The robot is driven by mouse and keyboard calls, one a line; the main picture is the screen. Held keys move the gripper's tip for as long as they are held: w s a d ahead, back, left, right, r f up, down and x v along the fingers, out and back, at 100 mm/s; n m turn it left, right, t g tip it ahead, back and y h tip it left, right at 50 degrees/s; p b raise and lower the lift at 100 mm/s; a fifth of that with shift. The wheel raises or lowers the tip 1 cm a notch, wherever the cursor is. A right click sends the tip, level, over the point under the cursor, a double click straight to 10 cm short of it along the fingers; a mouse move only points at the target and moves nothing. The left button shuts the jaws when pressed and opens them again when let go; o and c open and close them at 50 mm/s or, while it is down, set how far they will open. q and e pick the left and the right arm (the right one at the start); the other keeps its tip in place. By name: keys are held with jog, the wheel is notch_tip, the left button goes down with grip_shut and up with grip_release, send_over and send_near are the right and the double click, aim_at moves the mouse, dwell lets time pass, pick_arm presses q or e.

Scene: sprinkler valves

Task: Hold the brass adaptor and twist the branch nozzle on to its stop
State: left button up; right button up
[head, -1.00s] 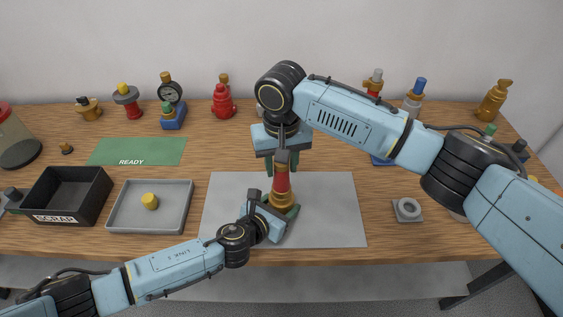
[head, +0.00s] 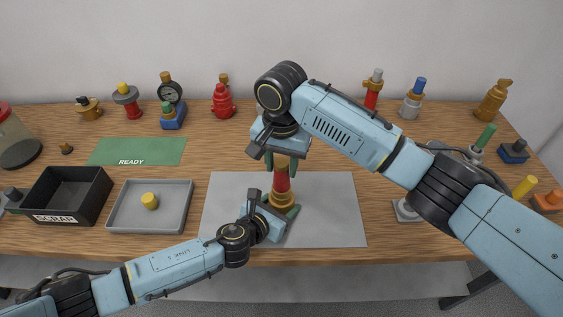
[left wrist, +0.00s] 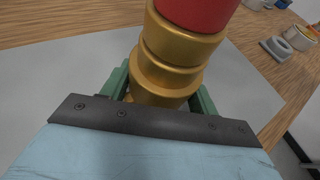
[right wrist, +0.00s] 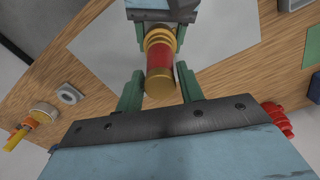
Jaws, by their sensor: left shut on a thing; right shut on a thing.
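The brass adaptor (head: 281,198) stands upright on the grey mat, with stepped brass rings in the left wrist view (left wrist: 168,70). My left gripper (head: 279,208) is shut around its lower part. The branch nozzle (head: 282,182) stands on top of the adaptor, in line with it, with a red body and a brass upper end. My right gripper (head: 281,160) is shut on that upper end from above. In the right wrist view the nozzle (right wrist: 160,62) lies between the green fingers. The thread between nozzle and adaptor is hidden.
The grey mat (head: 335,210) is otherwise clear. To its left are a grey tray (head: 180,215) with a yellow plug (head: 149,201), a black SCRAP bin (head: 103,196) and a green READY mat (head: 115,151). Several valves and fittings line the back and right.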

pick_arm(q)
jog(key=shift+a, duration=0.1)
pick_arm(e)
jog(key=shift+r, duration=0.1)
jog(key=m, duration=0.3)
dwell(0.3)
jog(key=shift+m, duration=0.7)
jog(key=m, duration=0.3)
jog(key=shift+m, duration=0.3)
jog(key=o, duration=1.2)
jog(key=shift+c, duration=0.2)
